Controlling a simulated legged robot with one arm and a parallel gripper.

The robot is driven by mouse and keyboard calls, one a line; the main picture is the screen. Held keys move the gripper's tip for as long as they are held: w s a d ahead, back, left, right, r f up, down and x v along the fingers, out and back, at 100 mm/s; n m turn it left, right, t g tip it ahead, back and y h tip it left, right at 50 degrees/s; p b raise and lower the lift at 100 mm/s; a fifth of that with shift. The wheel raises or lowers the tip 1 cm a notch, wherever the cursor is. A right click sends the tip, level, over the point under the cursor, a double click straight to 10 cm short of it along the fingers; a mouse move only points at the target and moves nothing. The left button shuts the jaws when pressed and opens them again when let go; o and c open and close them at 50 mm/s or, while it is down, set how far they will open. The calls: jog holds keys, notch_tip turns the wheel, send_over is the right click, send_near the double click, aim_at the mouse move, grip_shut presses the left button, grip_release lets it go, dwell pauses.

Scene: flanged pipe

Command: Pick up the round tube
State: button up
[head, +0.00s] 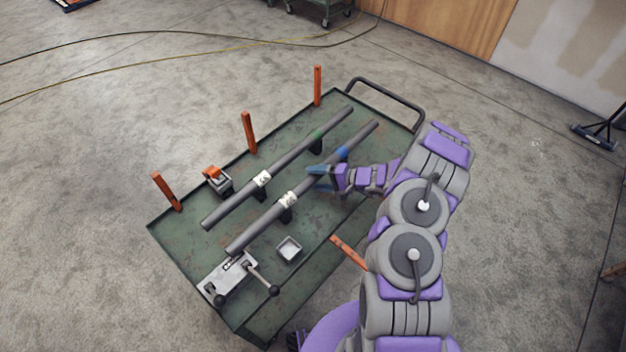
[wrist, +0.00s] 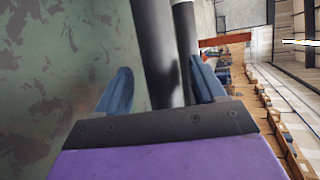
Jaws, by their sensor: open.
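Two long grey round tubes lie side by side, raised on dark supports above a green cart top (head: 328,236). The farther tube (head: 230,204) has a green band and a white label. The nearer tube (head: 258,230) has a blue band and a white label. My gripper (head: 319,178) is open at the nearer tube, between its label and blue band. In the wrist view, one tube (wrist: 153,45) shows between the blue fingertips and the other tube (wrist: 185,40) runs beside the right finger. I cannot tell whether the fingers reach down around the tube.
Orange posts (head: 248,133) stand along the cart's far edge, and another (head: 348,252) is near my arm. A clamp with levers (head: 228,277), a small grey tray (head: 288,249) and an orange-topped block (head: 215,180) sit on the cart. A handle rail (head: 390,96) closes the far right end.

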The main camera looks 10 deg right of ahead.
jog(key=shift+a, duration=0.15)
jog(key=shift+c, duration=0.3)
grip_shut()
dwell(0.4)
